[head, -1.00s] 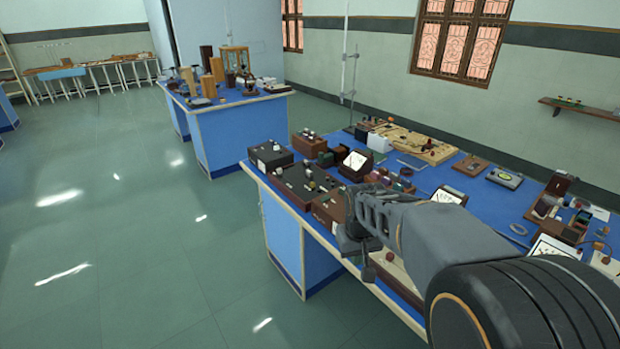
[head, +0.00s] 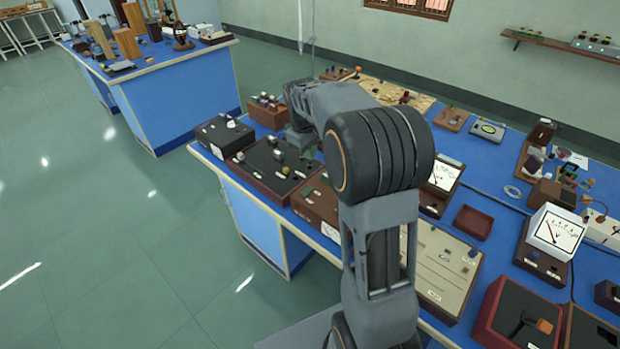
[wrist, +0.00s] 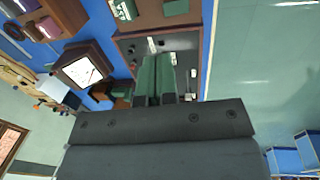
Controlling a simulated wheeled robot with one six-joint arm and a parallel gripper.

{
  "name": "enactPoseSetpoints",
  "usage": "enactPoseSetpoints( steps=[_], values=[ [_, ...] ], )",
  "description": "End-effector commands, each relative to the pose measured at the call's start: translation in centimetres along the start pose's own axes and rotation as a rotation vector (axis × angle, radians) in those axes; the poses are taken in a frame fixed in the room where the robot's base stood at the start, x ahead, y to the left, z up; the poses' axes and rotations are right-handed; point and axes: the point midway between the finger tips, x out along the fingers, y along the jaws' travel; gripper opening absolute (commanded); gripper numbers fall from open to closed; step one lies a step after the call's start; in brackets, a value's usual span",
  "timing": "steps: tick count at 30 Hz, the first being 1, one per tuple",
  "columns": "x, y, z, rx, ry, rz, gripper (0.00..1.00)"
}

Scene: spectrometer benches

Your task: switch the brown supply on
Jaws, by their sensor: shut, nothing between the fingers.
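A brown-cased unit with a dark top panel (head: 262,158), bearing knobs and small fittings, stands near the front edge of the blue bench. A second brown box (head: 312,207) with a green label stands to its right, partly behind my arm. I cannot tell which is the brown supply, and I cannot make out a switch's position. In the wrist view my gripper (wrist: 158,60) has its green fingers together and empty, in front of the dark panel (wrist: 190,43). Its fingertips hide part of that panel. In the head view my arm largely hides the gripper.
A black box (head: 221,136) stands left of the dark-panelled unit. White-faced meters (head: 556,232), a red-brown tray (head: 473,222) and a cream board (head: 445,270) stand to the right. Open floor (head: 90,250) lies left of the blue bench. Another blue bench (head: 180,90) stands behind.

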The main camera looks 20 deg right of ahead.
Motion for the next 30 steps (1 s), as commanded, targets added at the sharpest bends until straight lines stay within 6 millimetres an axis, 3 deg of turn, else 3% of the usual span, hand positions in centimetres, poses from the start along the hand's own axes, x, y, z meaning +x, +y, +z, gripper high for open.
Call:
enactPoseSetpoints(
  steps=[9,14,30],
  values=[
    [0.0,-0.7,-0.5,-0.017,0.002,-0.001,0.0],
    [1.1,-0.7,-0.4,-0.016,0.0,-0.002,0.0],
    [10.5,-0.7,-0.3,-0.015,-0.002,-0.003,0.0]
  ],
)
